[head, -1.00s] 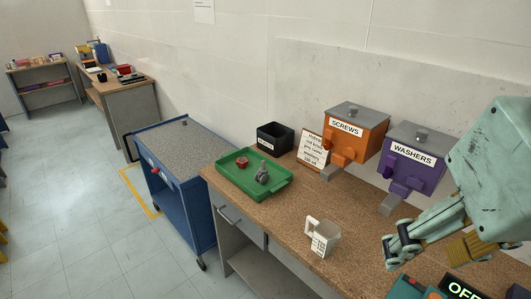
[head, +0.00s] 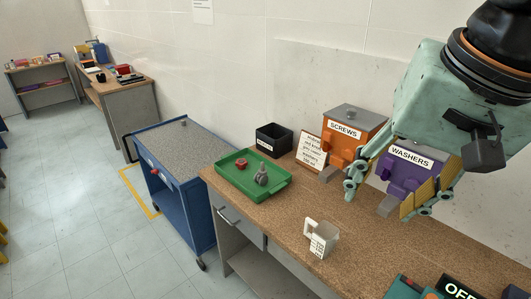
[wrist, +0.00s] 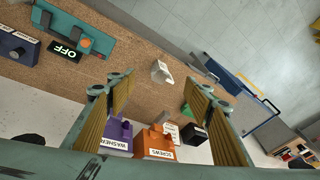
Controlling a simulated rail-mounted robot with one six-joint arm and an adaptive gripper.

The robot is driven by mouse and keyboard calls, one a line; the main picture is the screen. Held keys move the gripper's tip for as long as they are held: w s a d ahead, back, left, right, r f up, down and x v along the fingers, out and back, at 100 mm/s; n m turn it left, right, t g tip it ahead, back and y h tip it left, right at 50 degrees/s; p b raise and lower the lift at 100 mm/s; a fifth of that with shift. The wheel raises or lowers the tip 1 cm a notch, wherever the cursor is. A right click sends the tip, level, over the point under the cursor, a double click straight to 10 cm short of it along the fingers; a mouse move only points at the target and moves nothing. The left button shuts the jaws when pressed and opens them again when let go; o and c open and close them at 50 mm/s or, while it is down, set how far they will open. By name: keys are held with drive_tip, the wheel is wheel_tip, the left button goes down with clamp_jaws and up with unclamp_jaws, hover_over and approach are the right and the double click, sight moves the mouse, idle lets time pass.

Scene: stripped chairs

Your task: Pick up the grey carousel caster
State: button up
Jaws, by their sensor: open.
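A grey caster-like piece (head: 262,177) stands in the green tray (head: 225,186) on the workbench, next to a small red part (head: 242,163). I take it for the grey carousel caster; its details are too small to make out. My gripper (head: 377,203) is open and empty above the right part of the bench, in front of the dispensers, well to the right of the tray. In the wrist view a bit of the green tray (wrist: 187,110) shows beside a finger; the caster cannot be made out there.
An orange screws dispenser (head: 350,130), a purple washers dispenser (head: 405,172), a sign (head: 309,150) and a black bin (head: 273,139) line the wall side. A blue cart (head: 180,150) adjoins the bench's left end.

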drive_tip(key=w+a+m+y+p, duration=0.15)
drive_tip(key=w+a+m, duration=0.3)
drive_tip(key=w, duration=0.85)
drive_tip(key=m+p, duration=0.6)
drive_tip(key=m, duration=1.3)
hover_over(262, 172)
drive_tip(key=s+d, duration=0.3)
drive_tip(key=d, duration=0.1)
wheel_tip(262, 172, down, 23)
drive_tip(key=shift+w+a+y, duration=0.15)
drive_tip(key=shift+a+y, duration=0.05)
drive_tip(key=shift+y, duration=0.25)
drive_tip(key=shift+f+n, duration=0.15)
drive_tip(key=shift+n, duration=0.2)
drive_tip(key=shift+b+x, duration=0.75)
drive_tip(key=shift+x, duration=3.45)
drive_tip(key=shift+f, duration=0.2)
drive_tip(key=shift+s+b+x, duration=0.2)
drive_tip(key=shift+b+x, duration=0.05)
drive_tip(key=shift+x, duration=0.95)
drive_tip(key=shift+s+b+x, duration=0.15)
drive_tip(key=shift+b+x, duration=0.05)
drive_tip(key=shift+x, duration=1.05)
